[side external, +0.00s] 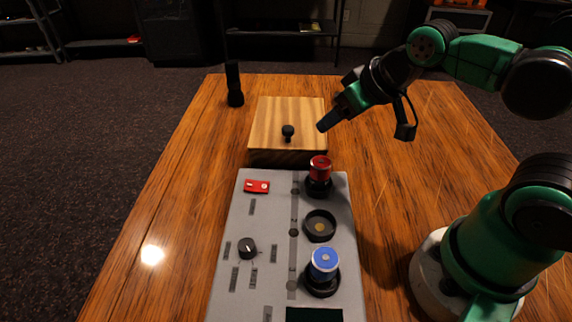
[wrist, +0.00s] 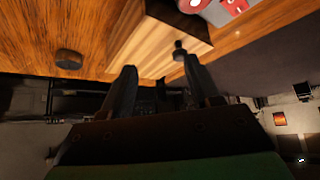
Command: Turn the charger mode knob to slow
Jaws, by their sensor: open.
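A black round knob (side external: 248,247) sits on the left part of the grey panel (side external: 335,185), with small label strips around it; the lettering is too small to read. A white mark shows on the knob. My gripper (side external: 328,122) is raised at the right edge of the wooden box, behind the panel and well away from the knob. In the wrist view my gripper (wrist: 158,72) is open, with nothing between its two fingers. The panel's black knob does not show there.
A wooden box (side external: 268,112) with a small black handle (side external: 288,131) stands behind the panel. The panel carries a red switch plate (side external: 257,187), red cylinder (side external: 320,168), empty black ring (side external: 320,226) and blue cylinder (side external: 324,264). A black upright object (side external: 235,85) stands at the back left.

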